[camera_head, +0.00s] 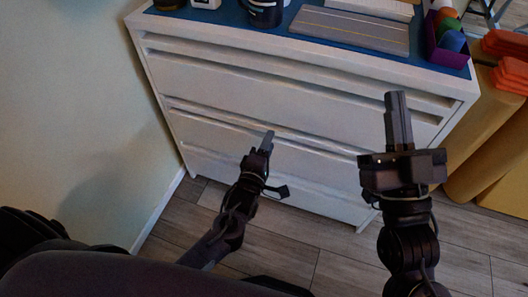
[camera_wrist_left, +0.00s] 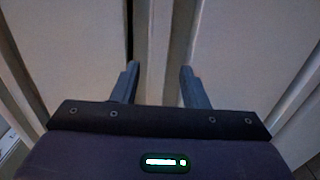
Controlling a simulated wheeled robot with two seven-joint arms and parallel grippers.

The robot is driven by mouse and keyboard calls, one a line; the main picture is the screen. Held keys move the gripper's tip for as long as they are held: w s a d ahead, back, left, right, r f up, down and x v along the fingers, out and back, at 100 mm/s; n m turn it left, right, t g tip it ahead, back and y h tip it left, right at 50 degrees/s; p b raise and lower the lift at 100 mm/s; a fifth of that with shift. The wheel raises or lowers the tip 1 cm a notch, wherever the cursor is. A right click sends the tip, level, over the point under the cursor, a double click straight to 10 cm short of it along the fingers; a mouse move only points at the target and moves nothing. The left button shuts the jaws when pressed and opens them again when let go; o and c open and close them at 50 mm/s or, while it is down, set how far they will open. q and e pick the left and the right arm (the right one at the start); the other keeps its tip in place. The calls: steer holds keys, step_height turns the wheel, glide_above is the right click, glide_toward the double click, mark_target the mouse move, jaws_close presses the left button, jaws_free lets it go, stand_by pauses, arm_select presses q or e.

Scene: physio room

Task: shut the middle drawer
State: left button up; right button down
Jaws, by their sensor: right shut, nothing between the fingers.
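The white chest of drawers (camera_head: 240,88) stands in front of me in the head view. The middle drawer (camera_head: 205,130) has its front below the long ledge across the chest's centre. How far it stands out I cannot tell. My left gripper (camera_head: 268,140) is at this ledge. In the left wrist view its two fingers (camera_wrist_left: 157,85) are apart, with a pale upright-looking strip (camera_wrist_left: 160,45) and a dark narrow gap between them. Contact is unclear. My right gripper (camera_head: 397,118) is shut and empty, in front of the chest's right side.
The chest's blue top (camera_head: 285,32) carries a dark mug (camera_head: 264,13), a grey flat block (camera_head: 350,30) and a purple bin (camera_head: 436,45) with coloured rolls. A wall is close on the left. Tan bolsters (camera_head: 485,135) and orange items (camera_head: 512,72) stand at right. Wooden floor is clear below.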

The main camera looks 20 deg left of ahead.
arm_select(q)
steer(key=s, duration=0.4)
steer(key=shift+s+p, duration=0.1)
steer(key=shift+p, duration=0.3)
arm_select(e)
step_height(320, 180, down, 7)
steer(key=w+a+g+h, duration=0.1)
steer(key=w+g, duration=0.1)
steer(key=g, duration=0.1)
steer(key=shift+a+f+g+h, duration=0.15)
steer(key=shift+f+g+h, duration=0.05)
steer(key=shift+g+h, duration=0.2)
arm_select(q)
steer(key=shift+r, duration=0.1)
